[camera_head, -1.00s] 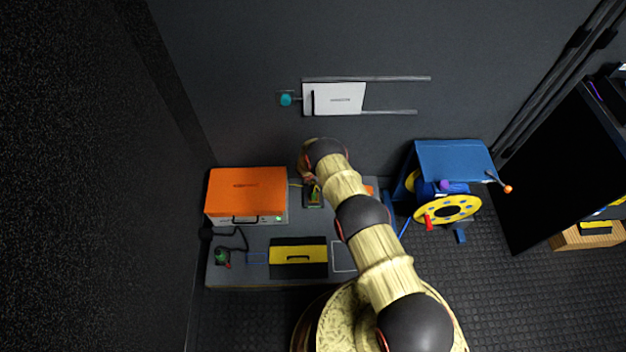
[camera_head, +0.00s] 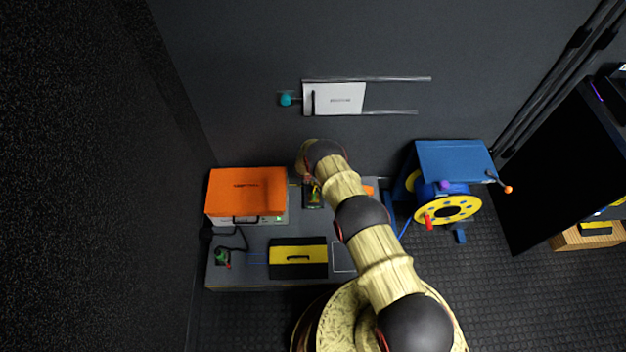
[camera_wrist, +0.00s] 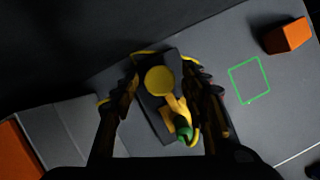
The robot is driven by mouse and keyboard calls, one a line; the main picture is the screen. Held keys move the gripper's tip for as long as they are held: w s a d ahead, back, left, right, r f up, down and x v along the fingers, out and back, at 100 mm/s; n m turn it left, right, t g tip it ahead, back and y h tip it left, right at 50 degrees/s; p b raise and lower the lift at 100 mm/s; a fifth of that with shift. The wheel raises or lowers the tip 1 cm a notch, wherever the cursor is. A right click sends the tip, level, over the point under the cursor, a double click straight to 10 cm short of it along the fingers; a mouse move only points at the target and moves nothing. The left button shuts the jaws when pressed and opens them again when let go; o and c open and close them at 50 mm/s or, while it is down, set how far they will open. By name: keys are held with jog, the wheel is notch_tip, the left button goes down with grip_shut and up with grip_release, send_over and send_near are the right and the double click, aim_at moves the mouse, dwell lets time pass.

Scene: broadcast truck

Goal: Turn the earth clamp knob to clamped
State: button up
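The earth clamp appears to be the dark block (camera_wrist: 154,112) on the grey bench in the wrist view. A round yellow knob (camera_wrist: 159,80) tops it, with a yellow arm running down to a green end (camera_wrist: 184,133). My gripper (camera_wrist: 163,86) is open, with one dark finger on each side of the knob. I see gaps between the fingers and the knob; the height of the fingertips is unclear. In the head view the block (camera_head: 313,199) shows just below my wrist, which hides part of it and the gripper.
An orange-topped case (camera_head: 246,190) stands left of the block. A black and yellow box (camera_head: 298,257) and a small green item (camera_head: 222,256) lie nearer the bench front. A blue reel stand (camera_head: 455,160) is on the right. A green square outline (camera_wrist: 249,80) marks clear bench.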

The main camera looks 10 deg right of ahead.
dwell(0.3)
jog(key=v, duration=1.2)
dwell(0.7)
